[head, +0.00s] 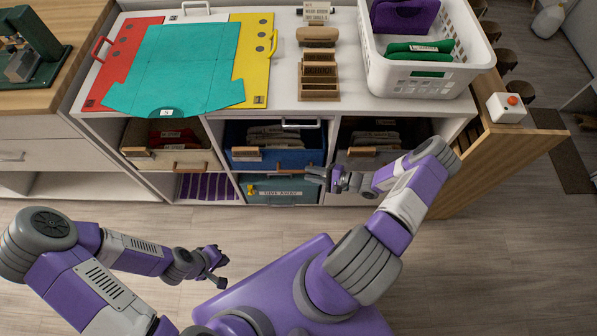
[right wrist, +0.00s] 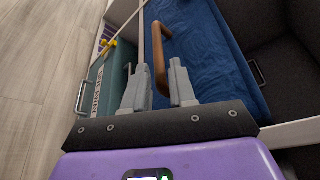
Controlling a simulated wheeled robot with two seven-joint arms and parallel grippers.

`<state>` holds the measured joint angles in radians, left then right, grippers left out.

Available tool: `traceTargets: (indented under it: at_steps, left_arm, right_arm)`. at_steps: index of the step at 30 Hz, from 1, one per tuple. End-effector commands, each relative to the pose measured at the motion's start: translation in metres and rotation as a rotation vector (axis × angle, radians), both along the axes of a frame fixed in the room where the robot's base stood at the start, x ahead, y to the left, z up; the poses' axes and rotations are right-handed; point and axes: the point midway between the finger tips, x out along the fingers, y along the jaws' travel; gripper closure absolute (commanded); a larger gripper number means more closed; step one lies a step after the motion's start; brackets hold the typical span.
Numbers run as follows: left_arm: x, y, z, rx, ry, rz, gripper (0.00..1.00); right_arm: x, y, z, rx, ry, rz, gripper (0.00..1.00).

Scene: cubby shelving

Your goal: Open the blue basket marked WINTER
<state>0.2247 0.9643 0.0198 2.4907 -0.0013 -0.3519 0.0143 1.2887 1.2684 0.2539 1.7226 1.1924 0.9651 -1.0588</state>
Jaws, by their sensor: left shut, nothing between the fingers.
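The blue basket (head: 290,157) sits in the middle upper cubby of the white shelving, with folded items inside and a wooden tag (head: 247,154) on its front. I cannot read the tag. In the right wrist view its blue front (right wrist: 205,45) fills the upper middle, with a brown bar handle (right wrist: 158,55) on it. My right gripper (head: 312,176) is at the basket's lower right front. In the right wrist view its open fingers (right wrist: 158,88) have the handle's near end showing between them; I cannot tell whether they touch it. My left gripper (head: 218,270) is shut and empty, low over the floor.
Similar baskets stand left (head: 175,145) and right (head: 365,140) of the blue one. A teal labelled box (head: 270,188) is below it. The countertop holds coloured folders (head: 185,60), a wooden rack (head: 318,80) and a white crate (head: 420,75). A wooden panel (head: 510,145) stands at right.

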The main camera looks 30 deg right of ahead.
Motion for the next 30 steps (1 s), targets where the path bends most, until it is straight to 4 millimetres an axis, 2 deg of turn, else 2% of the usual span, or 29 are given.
traceTargets:
  at_steps: [3, 9, 20, 21, 26, 30]
  left_arm:
    - [0.0, 0.0, -0.007, 0.0, 0.0, 0.0, 1.0]
    - [0.0, 0.0, -0.014, 0.0, 0.0, 0.0, 1.0]
    - [0.0, 0.0, -0.015, 0.0, 0.0, 0.0, 1.0]
    - [0.0, 0.0, -0.015, 0.0, 0.0, 0.0, 1.0]
    - [0.0, 0.0, -0.015, 0.0, 0.0, 0.0, 1.0]
    - [0.0, 0.0, -0.015, 0.0, 0.0, 0.0, 1.0]
  right_arm:
    - [0.016, 0.015, -0.006, 0.001, 0.0, 0.005, 0.75]
    - [0.035, 0.03, -0.011, 0.002, 0.002, 0.004, 0.75]
    - [0.041, 0.036, -0.012, 0.001, 0.004, 0.005, 0.75]
    - [0.041, 0.036, -0.012, 0.001, 0.004, 0.005, 0.76]
    - [0.041, 0.036, -0.012, 0.001, 0.004, 0.005, 1.0]
    - [0.041, 0.036, -0.011, 0.001, 0.004, 0.005, 1.0]
